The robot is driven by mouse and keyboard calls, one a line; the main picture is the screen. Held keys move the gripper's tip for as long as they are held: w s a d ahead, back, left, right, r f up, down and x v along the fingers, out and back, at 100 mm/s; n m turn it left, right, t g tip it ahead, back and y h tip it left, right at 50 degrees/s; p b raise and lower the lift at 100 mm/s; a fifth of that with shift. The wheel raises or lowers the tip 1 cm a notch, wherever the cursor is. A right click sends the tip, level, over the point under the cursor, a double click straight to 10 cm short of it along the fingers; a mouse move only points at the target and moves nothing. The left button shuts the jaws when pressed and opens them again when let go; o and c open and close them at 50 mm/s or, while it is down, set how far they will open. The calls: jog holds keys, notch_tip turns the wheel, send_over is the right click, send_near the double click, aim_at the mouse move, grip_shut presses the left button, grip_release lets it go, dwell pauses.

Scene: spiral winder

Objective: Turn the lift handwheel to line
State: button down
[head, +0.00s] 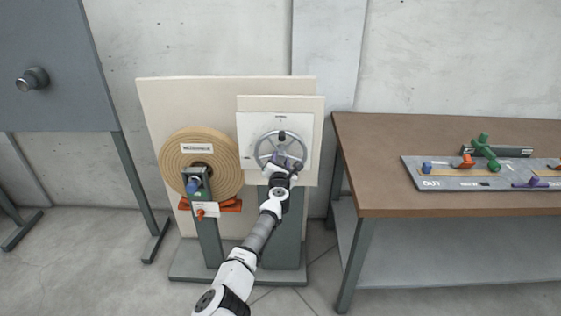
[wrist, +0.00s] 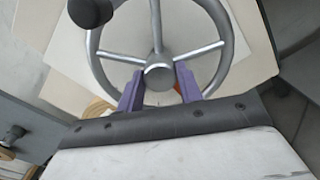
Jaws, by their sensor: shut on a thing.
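The lift handwheel (head: 264,148) is a grey spoked wheel on a pale panel of the winder stand. It carries a dark knob (head: 282,135) near its top in the head view. In the wrist view the wheel (wrist: 222,46) fills the upper middle, with the dark knob (wrist: 90,12) at the upper left. My gripper (head: 283,166) is at the lower part of the wheel. Its purple fingers (wrist: 158,88) lie on either side of the lower spoke, below the hub, and are shut on the wheel. The grip itself is partly hidden by the hub and gripper body. The dial marks are too small to read.
A tan wound roll (head: 222,146) and a small post with a blue knob (head: 193,186) stand left of the wheel. A brown-topped bench (head: 385,140) with a fixture is to the right. A grey panel on legs (head: 50,60) stands far left.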

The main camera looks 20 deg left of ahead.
jog(key=shift+a, duration=0.1)
dwell(0.3)
jog(key=c, duration=1)
grip_release()
jog(key=shift+o, duration=0.2)
jog(key=p+v, duration=0.1)
jog(key=v, duration=1.3)
jog(key=shift+w, duration=0.1)
jog(key=shift+c, duration=0.5)
